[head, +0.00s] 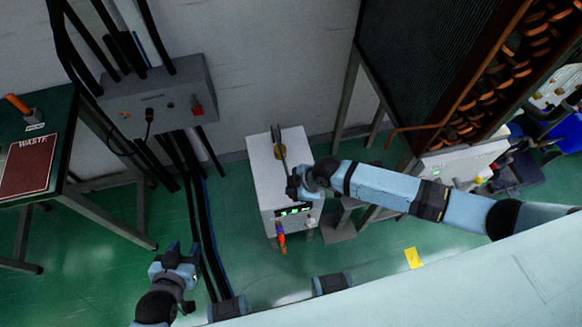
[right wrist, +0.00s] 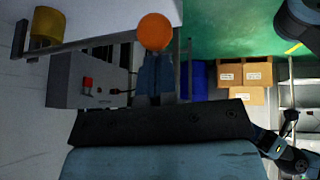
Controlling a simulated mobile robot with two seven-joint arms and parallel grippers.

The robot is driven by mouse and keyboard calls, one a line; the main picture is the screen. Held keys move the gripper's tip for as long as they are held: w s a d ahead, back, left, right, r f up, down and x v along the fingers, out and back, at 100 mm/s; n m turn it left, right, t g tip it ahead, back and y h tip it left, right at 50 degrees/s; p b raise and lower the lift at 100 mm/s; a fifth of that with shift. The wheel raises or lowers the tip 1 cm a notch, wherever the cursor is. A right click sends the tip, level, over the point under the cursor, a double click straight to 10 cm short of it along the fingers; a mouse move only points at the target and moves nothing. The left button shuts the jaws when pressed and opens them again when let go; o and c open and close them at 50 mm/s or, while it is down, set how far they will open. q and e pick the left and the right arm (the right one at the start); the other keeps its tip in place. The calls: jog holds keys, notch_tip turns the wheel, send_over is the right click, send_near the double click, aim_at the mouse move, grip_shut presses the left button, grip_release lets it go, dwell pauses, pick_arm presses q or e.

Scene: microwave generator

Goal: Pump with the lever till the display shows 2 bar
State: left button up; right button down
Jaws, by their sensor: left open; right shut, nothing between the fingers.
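A white pump box (head: 268,175) stands on the green floor in the middle of the head view. Its small display (head: 294,211) shows green digits, too small to read. The grey lever (head: 279,143) sits at a brass hub on the box's top. In the right wrist view the lever (right wrist: 95,42) runs from the brass hub to an orange ball knob (right wrist: 155,31). My right gripper (head: 294,183) is shut and empty; its fingertips (right wrist: 156,60) are right by the knob, contact unclear. My left gripper (head: 180,254) is open and empty, left of the box, low in the view.
A grey wall box (head: 165,95) with a red switch and black cables is up left. A dark table (head: 60,150) with a waste sign stands at the left. A large rack with copper coils (head: 440,75) is at the right.

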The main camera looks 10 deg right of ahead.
jog(key=shift+r, duration=0.1)
jog(key=w+r+p, duration=0.4)
jog(key=r+p, duration=0.2)
jog(key=r, duration=0.4)
jog(key=shift+w+r+p, duration=0.15)
jog(key=shift+w+p, duration=0.15)
jog(key=shift+w, duration=0.05)
dwell(1.0)
jog(key=shift+r, duration=0.15)
jog(key=r+p, duration=0.1)
jog(key=w+r+p, duration=0.1)
jog(key=r, duration=0.1)
jog(key=w+r, duration=0.1)
jog(key=shift+r+p, duration=0.15)
jog(key=shift+p, duration=0.25)
dwell(0.6)
